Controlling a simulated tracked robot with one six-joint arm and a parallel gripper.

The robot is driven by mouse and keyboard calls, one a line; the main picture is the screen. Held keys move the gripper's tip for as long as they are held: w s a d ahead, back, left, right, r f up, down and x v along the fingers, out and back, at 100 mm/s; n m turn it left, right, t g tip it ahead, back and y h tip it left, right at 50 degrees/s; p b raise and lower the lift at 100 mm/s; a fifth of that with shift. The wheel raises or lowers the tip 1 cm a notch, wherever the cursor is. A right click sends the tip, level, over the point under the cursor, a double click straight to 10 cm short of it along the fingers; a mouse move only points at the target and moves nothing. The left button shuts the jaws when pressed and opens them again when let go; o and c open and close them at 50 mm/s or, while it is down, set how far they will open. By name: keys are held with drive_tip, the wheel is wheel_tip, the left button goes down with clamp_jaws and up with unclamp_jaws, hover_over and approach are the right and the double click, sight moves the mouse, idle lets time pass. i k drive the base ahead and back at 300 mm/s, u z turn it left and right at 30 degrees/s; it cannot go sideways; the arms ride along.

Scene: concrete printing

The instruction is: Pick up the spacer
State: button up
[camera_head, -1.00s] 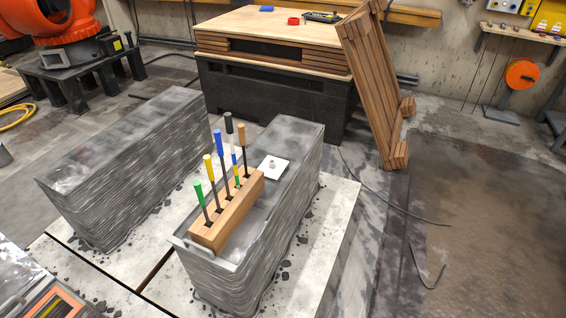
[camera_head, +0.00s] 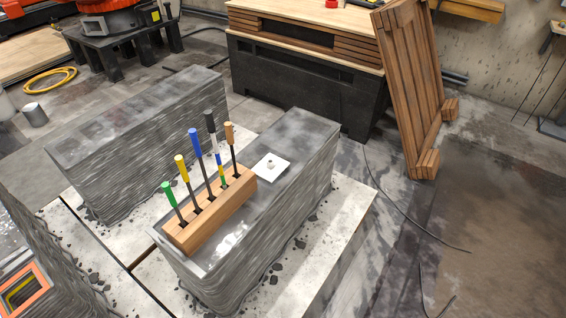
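A small pale piece (camera_head: 270,162), which looks like the spacer, sits on a white square card (camera_head: 272,172). It is too small to make out its shape well. The card lies on top of the middle grey layered concrete block (camera_head: 312,140), just right of a wooden tool rack. My gripper is not in view.
The wooden rack (camera_head: 212,222) on the same block holds several upright tools with coloured handles, close to the card. Another concrete block (camera_head: 140,130) stands to the left. An orange-framed case (camera_head: 25,290) is at the lower left. A workbench (camera_head: 300,85) and a leaning timber panel (camera_head: 408,90) stand behind.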

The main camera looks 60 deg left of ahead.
sight(270, 168)
drive_tip(key=i, duration=2.5)
drive_tip(key=u, duration=2.8)
